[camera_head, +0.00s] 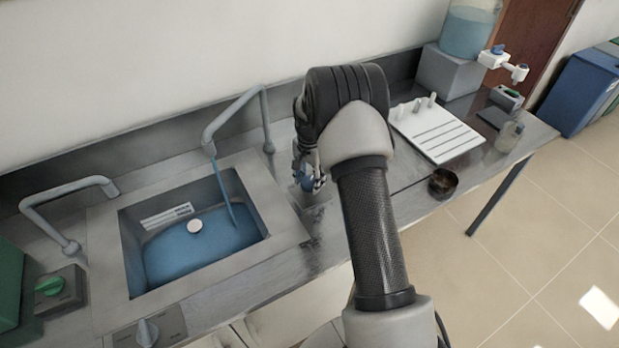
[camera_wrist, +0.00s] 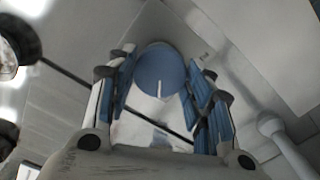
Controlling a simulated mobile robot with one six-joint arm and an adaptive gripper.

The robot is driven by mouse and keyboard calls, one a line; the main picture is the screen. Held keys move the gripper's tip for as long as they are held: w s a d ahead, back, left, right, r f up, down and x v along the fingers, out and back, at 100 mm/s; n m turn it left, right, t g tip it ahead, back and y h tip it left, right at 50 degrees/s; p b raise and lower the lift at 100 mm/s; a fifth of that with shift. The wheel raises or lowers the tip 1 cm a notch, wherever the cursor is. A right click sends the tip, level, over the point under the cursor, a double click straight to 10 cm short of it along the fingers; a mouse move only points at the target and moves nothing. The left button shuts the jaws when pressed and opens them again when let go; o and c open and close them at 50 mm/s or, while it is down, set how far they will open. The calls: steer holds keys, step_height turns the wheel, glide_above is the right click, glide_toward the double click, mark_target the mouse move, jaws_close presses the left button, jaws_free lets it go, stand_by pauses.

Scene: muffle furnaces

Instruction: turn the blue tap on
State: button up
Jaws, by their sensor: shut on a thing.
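The blue tap knob (camera_head: 305,183) is to the right of the sink in the head view, partly hidden by my gripper (camera_head: 308,172). In the wrist view the round blue knob (camera_wrist: 160,68) has a white line on its face pointing toward the bottom of the picture. The blue-padded fingers of my gripper (camera_wrist: 163,78) are on both sides of it, shut on it. The right spout (camera_head: 235,112) ends over the sink (camera_head: 275,222). A blue stream (camera_head: 224,190) runs from it into blue water (camera_head: 215,243).
A left spout (camera_head: 70,190), a green knob (camera_head: 50,285) and a grey knob (camera_head: 148,332) are around the sink's left and front. A white rack (camera_head: 440,135), dark bowl (camera_head: 442,182) and glass beaker (camera_head: 508,137) stand to the right of my arm.

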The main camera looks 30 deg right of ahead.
mark_target(310, 181)
steer(key=o, duration=1)
steer(key=shift+o, duration=0.2)
step_height(310, 181, up, 12)
stand_by(0.4)
